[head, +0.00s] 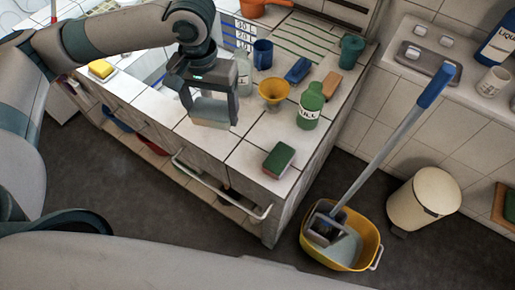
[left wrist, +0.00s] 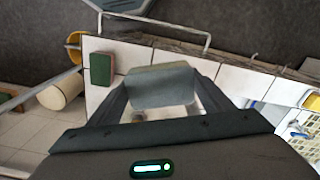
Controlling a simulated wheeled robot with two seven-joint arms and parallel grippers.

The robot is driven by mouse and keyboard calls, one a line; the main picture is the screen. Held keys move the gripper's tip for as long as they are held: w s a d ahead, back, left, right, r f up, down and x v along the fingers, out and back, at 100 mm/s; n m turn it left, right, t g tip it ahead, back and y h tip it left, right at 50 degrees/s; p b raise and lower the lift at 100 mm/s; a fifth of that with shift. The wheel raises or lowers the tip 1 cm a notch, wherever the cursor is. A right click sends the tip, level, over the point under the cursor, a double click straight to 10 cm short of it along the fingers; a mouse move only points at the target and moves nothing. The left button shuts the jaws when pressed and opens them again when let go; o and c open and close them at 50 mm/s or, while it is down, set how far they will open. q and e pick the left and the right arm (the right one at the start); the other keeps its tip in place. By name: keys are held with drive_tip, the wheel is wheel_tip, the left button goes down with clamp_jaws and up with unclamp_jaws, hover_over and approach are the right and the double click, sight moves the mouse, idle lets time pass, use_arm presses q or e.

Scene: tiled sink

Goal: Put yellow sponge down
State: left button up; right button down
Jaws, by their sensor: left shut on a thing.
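My left gripper (head: 210,113) is over the front edge of the tiled counter (head: 200,142), fingers pointing down. It is shut on a block-shaped sponge (head: 209,108), pale beige with a grey-green layer. In the left wrist view this sponge (left wrist: 160,88) sits level between the two fingers. It looks dull, not clearly yellow. I cannot tell whether it touches the tiles. A bright yellow sponge (head: 101,68) lies apart at the counter's left end and also shows at the right edge of the left wrist view (left wrist: 312,101). My right gripper is not in view.
A green sponge (head: 279,158) lies near the front corner. A green bottle (head: 309,108), a yellow funnel (head: 273,92) and a blue mug (head: 262,54) stand right of the gripper. A rail (head: 215,190) runs along the front. Tiles between gripper and green sponge are bare.

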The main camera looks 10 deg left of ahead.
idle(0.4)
use_arm(q)
drive_tip(key=shift+s+d+f, duration=0.2)
drive_tip(key=shift+d+f, duration=0.05)
drive_tip(key=shift+d, duration=0.05)
drive_tip(key=s+d+f+m+p, duration=0.4)
drive_tip(key=s+d+f, duration=0.1)
drive_tip(key=d, duration=0.3)
drive_tip(key=shift+s+d, duration=0.3)
drive_tip(key=shift+s, duration=0.5)
drive_tip(key=shift+w+f, duration=0.1)
drive_tip(key=w+a+f+p, duration=0.1)
drive_tip(key=w+f, duration=0.1)
drive_tip(key=w, duration=0.1)
drive_tip(key=w+a+f+p, duration=0.1)
drive_tip(key=w+f, duration=0.1)
drive_tip(key=w, duration=0.2)
drive_tip(key=w+a+f, duration=0.1)
drive_tip(key=w+f, duration=0.1)
drive_tip(key=w, duration=0.1)
drive_tip(key=shift+w+f+p, duration=0.2)
drive_tip(key=shift+w+p, duration=0.05)
drive_tip(key=shift+p, duration=0.15)
drive_tip(key=shift+w+a+f, duration=0.15)
drive_tip(key=shift+w+f, duration=0.1)
drive_tip(key=shift+w, duration=0.05)
